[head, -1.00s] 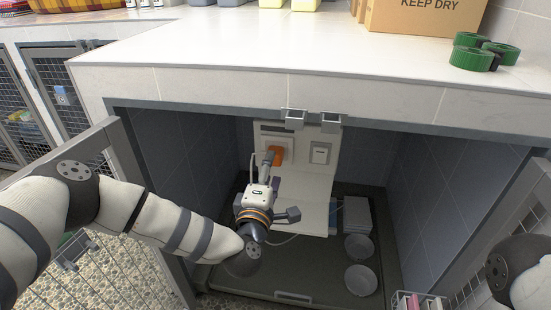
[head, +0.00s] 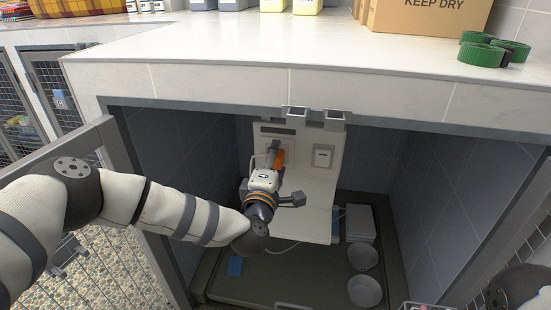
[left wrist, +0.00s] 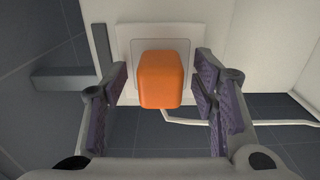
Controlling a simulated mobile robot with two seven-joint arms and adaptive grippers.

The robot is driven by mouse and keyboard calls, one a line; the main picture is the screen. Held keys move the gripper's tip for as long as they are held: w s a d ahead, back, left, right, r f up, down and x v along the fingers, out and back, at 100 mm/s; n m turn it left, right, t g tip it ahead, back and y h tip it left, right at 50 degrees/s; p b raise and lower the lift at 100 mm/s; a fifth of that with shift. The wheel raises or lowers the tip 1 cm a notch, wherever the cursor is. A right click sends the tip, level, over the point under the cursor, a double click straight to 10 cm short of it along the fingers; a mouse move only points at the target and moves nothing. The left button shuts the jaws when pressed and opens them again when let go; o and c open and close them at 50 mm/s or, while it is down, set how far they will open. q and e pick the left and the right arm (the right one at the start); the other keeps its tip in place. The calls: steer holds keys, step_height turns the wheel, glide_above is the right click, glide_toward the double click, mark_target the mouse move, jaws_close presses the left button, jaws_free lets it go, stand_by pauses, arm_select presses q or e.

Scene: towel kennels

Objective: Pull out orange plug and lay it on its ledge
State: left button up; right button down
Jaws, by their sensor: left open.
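The orange plug (left wrist: 161,80) sits in a pale socket plate (left wrist: 124,40) on the white panel (head: 318,190) inside the open kennel. In the head view the plug (head: 280,158) is partly hidden behind my left gripper (head: 273,150). In the left wrist view my left gripper (left wrist: 161,88) is open, with one finger on each side of the plug and a gap on both sides. My right gripper is not in view; only part of my right arm shows at the lower right.
A white cable (left wrist: 240,122) runs near the right finger. Two metal bowls (head: 364,291) and a grey box (head: 361,222) stand at the right. The counter edge (head: 300,85) overhangs the opening.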

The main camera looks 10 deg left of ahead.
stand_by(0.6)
